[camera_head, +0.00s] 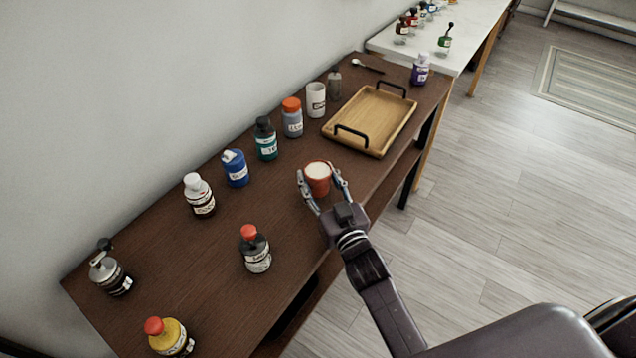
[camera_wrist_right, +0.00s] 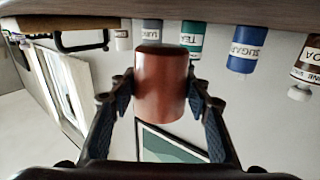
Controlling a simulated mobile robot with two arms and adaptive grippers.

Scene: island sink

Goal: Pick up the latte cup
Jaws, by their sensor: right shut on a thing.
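The latte cup (camera_head: 317,178) is a reddish-brown cup with a pale, creamy top. It is upright at the front part of the dark wooden table (camera_head: 230,285). My right gripper (camera_head: 322,186) has its two fingers around the cup, one on each side. In the right wrist view the cup (camera_wrist_right: 161,85) sits between both fingertips of the gripper (camera_wrist_right: 160,95), which touch its sides. I cannot tell whether the cup's base touches the table. My left gripper is not in view.
A wooden tray (camera_head: 351,137) with black handles lies behind the cup. A row of bottles and jars, including a blue jar (camera_head: 235,168) and a green one (camera_head: 265,140), stands along the wall. A dark bottle with a red cap (camera_head: 255,250) stands to the left.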

